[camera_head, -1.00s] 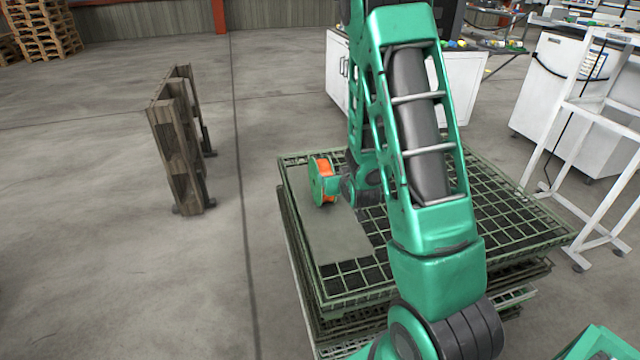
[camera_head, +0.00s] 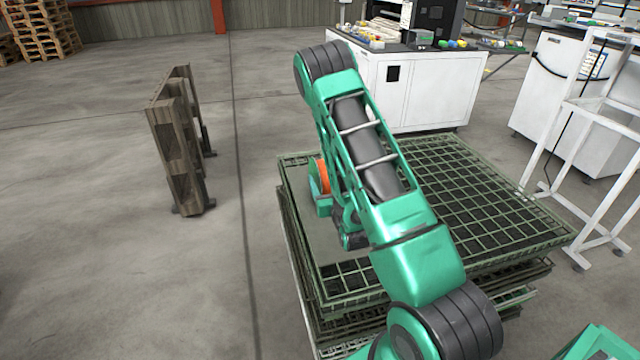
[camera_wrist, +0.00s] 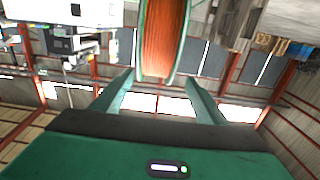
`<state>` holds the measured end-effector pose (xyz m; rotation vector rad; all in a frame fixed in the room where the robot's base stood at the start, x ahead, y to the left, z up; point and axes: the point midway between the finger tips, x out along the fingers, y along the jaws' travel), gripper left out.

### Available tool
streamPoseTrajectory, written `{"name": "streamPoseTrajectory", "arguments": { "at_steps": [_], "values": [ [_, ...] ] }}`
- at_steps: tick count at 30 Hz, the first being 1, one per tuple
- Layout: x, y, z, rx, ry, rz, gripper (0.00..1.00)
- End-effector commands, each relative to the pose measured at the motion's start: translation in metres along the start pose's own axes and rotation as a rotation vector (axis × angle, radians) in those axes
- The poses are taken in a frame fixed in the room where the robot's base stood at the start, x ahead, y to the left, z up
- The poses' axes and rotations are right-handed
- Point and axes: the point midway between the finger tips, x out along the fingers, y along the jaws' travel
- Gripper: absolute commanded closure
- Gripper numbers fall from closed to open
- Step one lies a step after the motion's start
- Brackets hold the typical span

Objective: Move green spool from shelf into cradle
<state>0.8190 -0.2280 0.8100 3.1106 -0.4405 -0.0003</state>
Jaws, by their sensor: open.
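The green spool (camera_head: 314,178), with green flanges and an orange winding, stands on edge at the left of the grated stack, partly hidden behind my arm in the head view. In the wrist view the spool (camera_wrist: 163,38) fills the top centre, cut off by the frame edge. My gripper (camera_wrist: 160,77) is open, its two fingers apart on either side of the spool's near edge. Small gaps show between fingers and flanges. In the head view my gripper is mostly hidden by my arm. I cannot make out a cradle or the shelf.
A stack of green grated pallets (camera_head: 480,205) lies under my arm, with a flat grey plate (camera_head: 325,245) at its left. A wooden pallet barrier (camera_head: 178,145) stands left on clear floor. A white cabinet (camera_head: 430,90) is behind, and a white frame (camera_head: 590,150) is right.

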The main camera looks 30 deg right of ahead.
Motion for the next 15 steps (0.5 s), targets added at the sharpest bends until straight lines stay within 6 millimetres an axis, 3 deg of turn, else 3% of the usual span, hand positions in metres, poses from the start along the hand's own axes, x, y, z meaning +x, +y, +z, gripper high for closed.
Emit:
{"name": "streamPoseTrajectory", "arguments": {
  "at_steps": [3, 15],
  "values": [
    [0.018, 0.0, -0.001, 0.0, 0.003, -0.001, 0.33],
    [0.053, 0.004, -0.002, -0.001, 0.002, -0.001, 0.33]
  ]
}}
